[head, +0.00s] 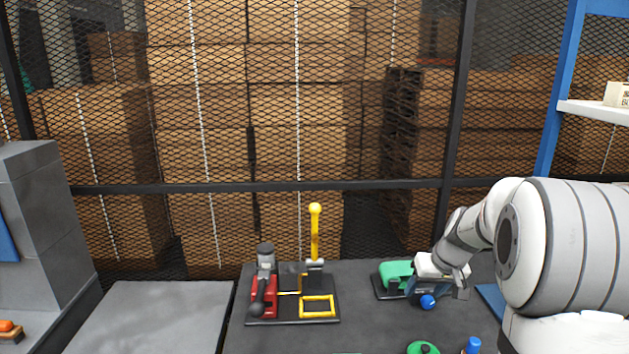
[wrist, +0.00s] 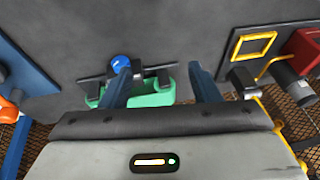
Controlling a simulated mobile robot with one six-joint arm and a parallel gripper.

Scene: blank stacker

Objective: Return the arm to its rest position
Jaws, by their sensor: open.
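My arm reaches in from the right in the head view. My gripper (head: 440,290) is over the dark table (head: 360,325), by a green block-like fixture (head: 396,272) and a blue ball-like knob (head: 428,302). In the wrist view my gripper (wrist: 160,70) has its two blue-grey fingers wide apart, with nothing held between them. The green fixture (wrist: 152,98) lies beyond and partly behind the left finger. The blue knob (wrist: 121,62) is at that finger's tip; I cannot tell whether they touch. No marked rest position shows.
A red and black press (head: 264,290) with a yellow lever (head: 315,235) and a yellow square frame (head: 318,307) stands left on the table. A green round piece (head: 423,348) and a blue cylinder (head: 473,345) are at the front. A mesh fence (head: 220,120) stands behind.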

